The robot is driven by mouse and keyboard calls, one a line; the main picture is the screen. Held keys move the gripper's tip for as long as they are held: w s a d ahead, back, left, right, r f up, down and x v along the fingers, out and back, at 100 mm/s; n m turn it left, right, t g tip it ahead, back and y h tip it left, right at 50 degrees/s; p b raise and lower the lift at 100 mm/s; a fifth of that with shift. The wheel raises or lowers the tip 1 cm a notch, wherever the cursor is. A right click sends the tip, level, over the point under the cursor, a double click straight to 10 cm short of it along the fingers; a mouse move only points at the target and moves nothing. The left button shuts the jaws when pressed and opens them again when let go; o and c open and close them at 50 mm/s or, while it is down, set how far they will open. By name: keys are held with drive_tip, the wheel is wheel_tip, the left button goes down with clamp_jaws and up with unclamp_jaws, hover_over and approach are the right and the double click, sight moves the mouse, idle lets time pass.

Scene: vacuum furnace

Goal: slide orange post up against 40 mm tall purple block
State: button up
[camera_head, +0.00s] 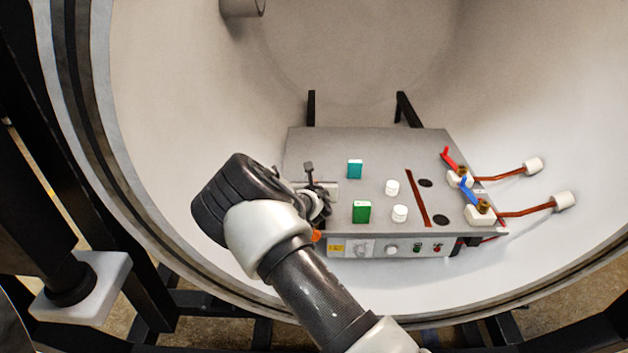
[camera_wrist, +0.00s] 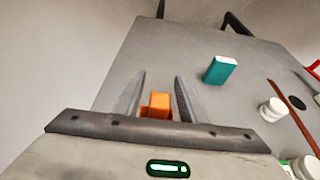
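An orange post (camera_wrist: 159,104) shows in the wrist view between the two grey fingers of my gripper (camera_wrist: 160,78). The fingers stand apart, with a narrow gap visible beside the post; its lower part is hidden by my gripper body. In the head view, a small orange patch (camera_head: 316,236) shows below my wrist at the box's front left corner; I cannot tell if it is the post. My gripper (camera_head: 328,190) is over the left part of the grey box top there, mostly hidden by my wrist. No purple block is visible in either view.
The grey box top (camera_head: 390,150) carries a teal block (camera_head: 355,169), a green block (camera_head: 361,212), two white knobs (camera_head: 400,214) and a dark red slot (camera_head: 417,198). Red (camera_head: 448,158) and blue (camera_head: 469,190) levers stand at the right. The curved furnace wall (camera_head: 200,120) surrounds it.

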drive_tip(key=v, duration=1.7)
drive_tip(key=shift+s+r, duration=0.15)
